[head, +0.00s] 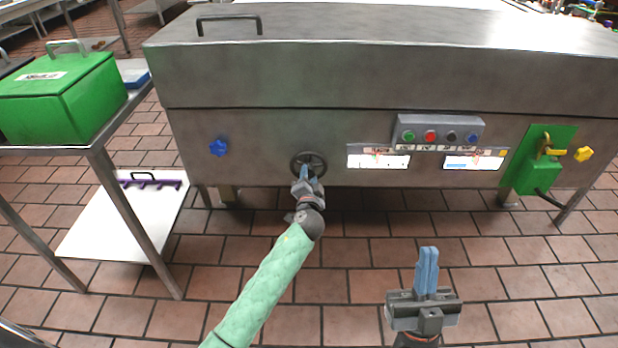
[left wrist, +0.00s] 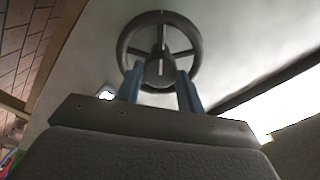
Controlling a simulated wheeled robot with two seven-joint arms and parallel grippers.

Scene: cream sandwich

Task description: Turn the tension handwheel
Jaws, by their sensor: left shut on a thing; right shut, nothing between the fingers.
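The tension handwheel (head: 309,157) is a small dark spoked wheel on the front of the steel machine. In the left wrist view the left gripper (left wrist: 160,88) has one finger on each side of the hub. My right gripper (head: 428,256) is shut and empty, raised in front of the machine at the lower right.
At left, a table (head: 98,140) bears a green case (head: 60,98). The tiled floor in front is clear.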

